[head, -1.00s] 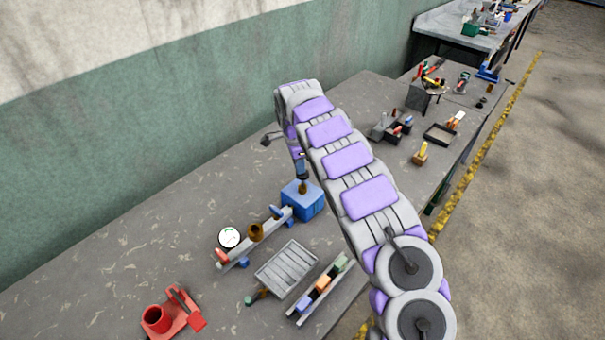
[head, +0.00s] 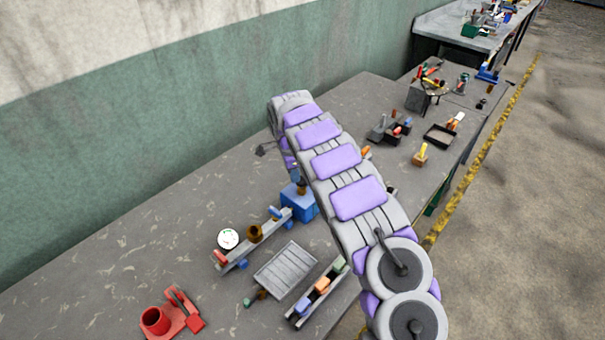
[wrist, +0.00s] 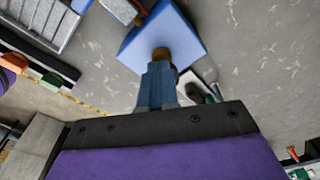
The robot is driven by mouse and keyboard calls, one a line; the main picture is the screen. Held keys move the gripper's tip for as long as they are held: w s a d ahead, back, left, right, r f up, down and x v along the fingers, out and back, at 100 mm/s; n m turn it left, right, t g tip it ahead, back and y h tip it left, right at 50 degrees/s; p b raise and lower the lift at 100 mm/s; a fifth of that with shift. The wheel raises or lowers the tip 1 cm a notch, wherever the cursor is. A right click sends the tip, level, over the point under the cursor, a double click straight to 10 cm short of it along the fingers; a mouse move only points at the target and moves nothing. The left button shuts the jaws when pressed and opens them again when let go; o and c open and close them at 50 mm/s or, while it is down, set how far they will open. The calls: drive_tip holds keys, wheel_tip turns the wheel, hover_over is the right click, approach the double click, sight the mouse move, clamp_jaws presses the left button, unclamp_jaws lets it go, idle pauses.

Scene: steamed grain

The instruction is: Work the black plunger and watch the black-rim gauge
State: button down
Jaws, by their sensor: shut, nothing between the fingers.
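The gauge (head: 228,239) is a white round dial with a dark rim, by a grey rail on the bench in the head view; its reading is too small to tell. A blue box (head: 297,203) with a brown knob stands at the rail's far end. In the wrist view the blue box (wrist: 178,28) and its brown knob (wrist: 162,54) lie just beyond my gripper (wrist: 158,68). My gripper's fingers are shut, with their tips at or very near the knob; contact is unclear. My arm hides most of the gripper in the head view. I cannot surely pick out the black plunger.
The grey rail (head: 240,250) carries a brown cup. A grey ribbed tray (head: 286,271), a holder with coloured blocks (head: 320,287) and a red stand with a cup (head: 157,320) lie nearer. The wall (head: 200,120) bounds the far-left side. Bare bench lies left of the gauge.

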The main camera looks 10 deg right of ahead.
drive_tip(key=shift+a+r, duration=0.15)
drive_tip(key=shift+a, duration=0.75)
drive_tip(key=shift+a+r, duration=0.1)
wheel_tip(320, 180, up, 17)
drive_tip(key=a+p, duration=0.1)
drive_tip(key=p, duration=0.1)
drive_tip(key=shift+a+p, duration=0.35)
idle(0.3)
idle(0.7)
